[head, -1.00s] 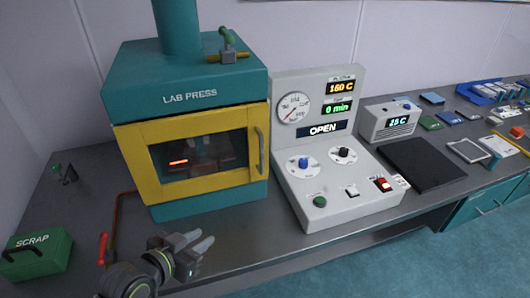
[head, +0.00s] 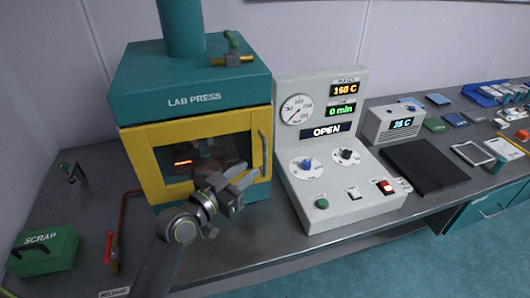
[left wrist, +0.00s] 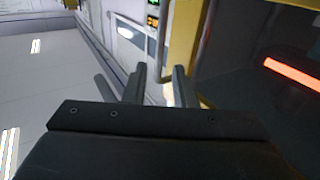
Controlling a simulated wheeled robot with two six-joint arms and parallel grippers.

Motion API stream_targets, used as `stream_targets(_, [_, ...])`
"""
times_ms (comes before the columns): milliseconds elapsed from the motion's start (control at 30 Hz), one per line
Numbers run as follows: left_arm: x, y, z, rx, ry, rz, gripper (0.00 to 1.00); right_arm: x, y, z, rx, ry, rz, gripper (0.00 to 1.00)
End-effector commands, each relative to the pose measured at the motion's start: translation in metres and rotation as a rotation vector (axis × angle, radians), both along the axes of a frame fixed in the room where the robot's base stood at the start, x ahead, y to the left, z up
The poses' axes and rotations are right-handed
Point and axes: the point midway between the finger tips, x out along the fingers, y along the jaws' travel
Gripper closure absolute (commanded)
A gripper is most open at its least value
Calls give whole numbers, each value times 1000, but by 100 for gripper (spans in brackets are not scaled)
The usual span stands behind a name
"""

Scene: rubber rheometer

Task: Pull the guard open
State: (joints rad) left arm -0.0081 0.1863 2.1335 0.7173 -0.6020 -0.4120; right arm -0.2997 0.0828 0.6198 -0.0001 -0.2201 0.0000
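The guard (head: 142,168) is a yellow frame with a dark window, lying flat across the front of the teal lab press (head: 195,92). Its grey upright handle (head: 263,152) is at the right edge of the frame. My left gripper (head: 250,177) is in front of the guard's lower right part, close to the lower end of the handle. In the left wrist view its two fingers (left wrist: 158,82) stand apart, with no object clearly held between them. Whether they touch the handle cannot be told. The yellow frame also shows in the left wrist view (left wrist: 180,40). My right gripper is not in view.
The grey control panel (head: 325,160) stands right of the press and reads OPEN. A green scrap box (head: 42,250) and a red-handled lever (head: 109,248) are at left. A black mat (head: 424,167) and small items lie farther right.

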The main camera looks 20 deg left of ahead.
Motion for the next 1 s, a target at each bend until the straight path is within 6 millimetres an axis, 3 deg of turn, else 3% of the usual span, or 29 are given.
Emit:
stream_targets(200, [39,-16,3,-1,0,1,75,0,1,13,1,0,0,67])
stream_targets(400, [63,-25,1,0,1,0,75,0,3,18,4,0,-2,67])
stream_targets(900, [74,-30,-1,1,1,1,75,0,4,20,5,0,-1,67])
stream_targets(1000, [74,-30,-1,1,1,1,88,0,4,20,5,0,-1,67])
